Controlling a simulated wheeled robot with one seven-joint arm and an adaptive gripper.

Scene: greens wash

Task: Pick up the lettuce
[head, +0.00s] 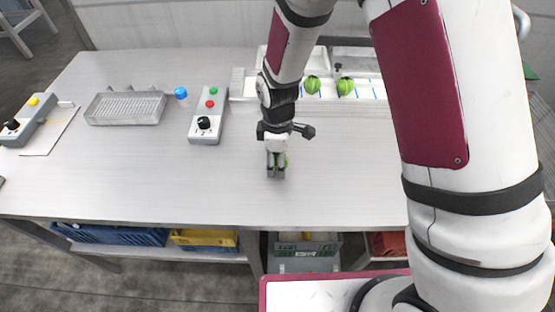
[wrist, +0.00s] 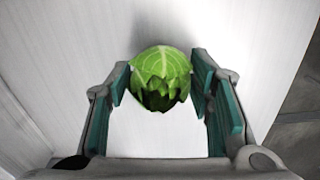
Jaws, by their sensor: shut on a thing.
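A green lettuce (wrist: 162,74) shows between the finger pads of my gripper (wrist: 162,92) in the wrist view. Its leaves are pale-veined with a jagged lower edge. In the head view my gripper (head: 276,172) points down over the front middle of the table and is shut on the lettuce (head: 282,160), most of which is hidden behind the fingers. I cannot tell whether the lettuce touches the table top. Two other green heads, a left one (head: 312,85) and a right one (head: 346,86), sit on the white strip at the back.
The metal table (head: 140,180) is clear around my gripper. A control box with buttons and a knob (head: 208,116), a blue-capped item (head: 181,96) and a clear tray (head: 92,113) stand to the left. Blue (head: 120,236) and yellow (head: 204,239) crates sit on the shelf below.

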